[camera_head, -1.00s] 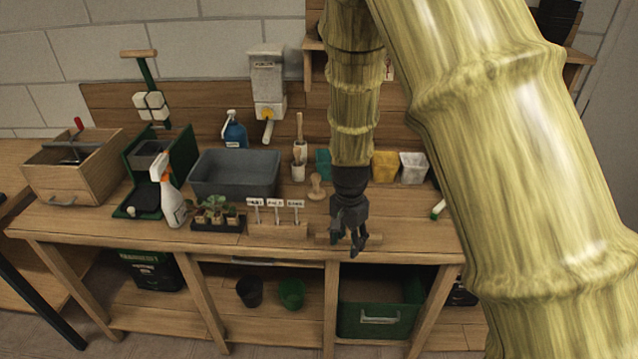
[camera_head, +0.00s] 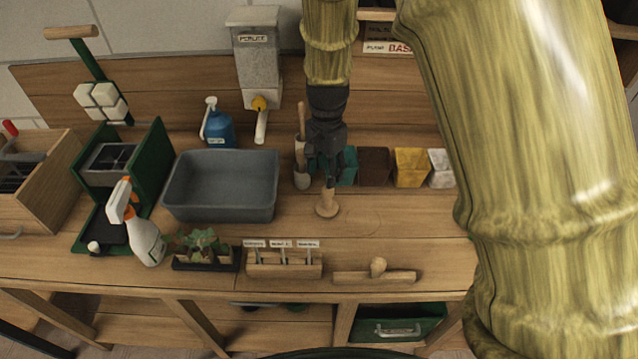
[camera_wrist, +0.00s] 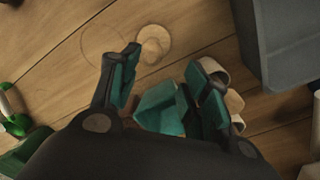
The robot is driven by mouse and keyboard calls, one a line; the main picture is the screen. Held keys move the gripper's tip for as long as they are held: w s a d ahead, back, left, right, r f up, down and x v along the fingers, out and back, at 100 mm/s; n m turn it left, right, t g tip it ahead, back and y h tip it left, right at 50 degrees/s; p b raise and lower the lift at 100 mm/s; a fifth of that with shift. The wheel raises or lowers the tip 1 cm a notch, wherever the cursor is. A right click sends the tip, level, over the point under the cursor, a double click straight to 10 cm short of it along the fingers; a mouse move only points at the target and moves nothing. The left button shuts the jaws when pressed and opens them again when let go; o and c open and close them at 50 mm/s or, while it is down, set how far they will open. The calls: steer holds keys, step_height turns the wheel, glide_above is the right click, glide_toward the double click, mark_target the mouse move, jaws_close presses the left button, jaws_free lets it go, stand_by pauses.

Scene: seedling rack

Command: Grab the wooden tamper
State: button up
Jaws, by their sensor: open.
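The wooden tamper (camera_head: 327,207) stands upright on the bench, a pale round foot with a short post, right of the grey tub. In the wrist view the round tamper (camera_wrist: 153,43) lies beyond the fingertips, closer to the left finger. My gripper (camera_wrist: 168,75) is open with nothing between its fingers. I cannot tell whether a fingertip touches the post.
A pot (camera_head: 301,181) with a wooden-handled tool stands close left of my gripper. Behind are teal (camera_head: 348,165), brown and yellow (camera_head: 410,167) pots. The grey tub (camera_head: 220,212) is left. A wooden bar with a knob (camera_head: 375,277) lies in front. The bench right of the tamper is clear.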

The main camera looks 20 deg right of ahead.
mark_target(329, 199)
steer(key=shift+f, duration=0.2)
steer(key=shift+s+f, duration=0.2)
steer(key=shift+f, duration=0.1)
steer(key=s, duration=0.1)
steer(key=s+f, duration=0.1)
steer(key=s+f+p, duration=0.1)
steer(key=shift+s+d, duration=0.2)
steer(key=shift+s+r, duration=0.1)
steer(key=shift+s, duration=0.1)
steer(key=w+f+p, duration=0.1)
steer(key=w+f, duration=0.2)
steer(key=shift+w+a+f, duration=0.15)
steer(key=shift+f, duration=0.3)
steer(key=shift+f+p, duration=0.3)
steer(key=shift+p, duration=0.15)
steer(key=shift+s+f, duration=0.35)
steer(key=shift+s, duration=0.4)
steer(key=shift+f+p, duration=0.3)
steer(key=shift+w+f, duration=0.6)
steer(key=shift+f, duration=0.15)
steer(key=shift+s+r, duration=0.3)
steer(key=shift+s, duration=0.1)
steer(key=shift+c, duration=0.9)
steer(key=shift+w+f, duration=0.15)
steer(key=shift+w, duration=0.05)
jaws_close()
steer(key=shift+s, duration=0.1)
